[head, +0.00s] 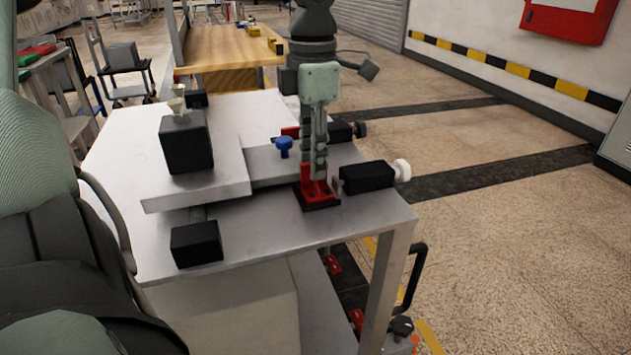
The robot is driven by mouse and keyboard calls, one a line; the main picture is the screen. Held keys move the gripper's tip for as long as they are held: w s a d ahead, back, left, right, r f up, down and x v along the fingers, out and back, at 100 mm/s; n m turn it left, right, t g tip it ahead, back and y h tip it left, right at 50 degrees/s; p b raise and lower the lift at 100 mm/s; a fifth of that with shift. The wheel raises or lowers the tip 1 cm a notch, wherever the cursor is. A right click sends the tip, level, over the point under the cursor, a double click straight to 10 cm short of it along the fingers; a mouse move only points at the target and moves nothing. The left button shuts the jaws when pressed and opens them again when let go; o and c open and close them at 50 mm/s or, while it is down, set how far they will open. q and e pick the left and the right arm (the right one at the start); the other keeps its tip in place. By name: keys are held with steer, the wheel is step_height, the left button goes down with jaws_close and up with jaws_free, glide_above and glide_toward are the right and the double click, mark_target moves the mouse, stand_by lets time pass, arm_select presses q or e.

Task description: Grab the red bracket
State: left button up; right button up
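The red bracket (315,193) sits near the right front of the grey worktable, on a small black base, with an upright part at its back.
On the table (290,232) are a raised grey plate (215,190), a black block (186,145), a blue knob (284,147), and a black clamp (366,178) with a white knob close right of the bracket. A black block (196,244) stands at the front left. Open floor lies right.

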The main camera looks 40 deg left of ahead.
arm_select(q)
steer(key=shift+f, duration=0.25)
jaws_close()
steer(key=shift+w+r, duration=0.1)
steer(key=shift+r, duration=0.1)
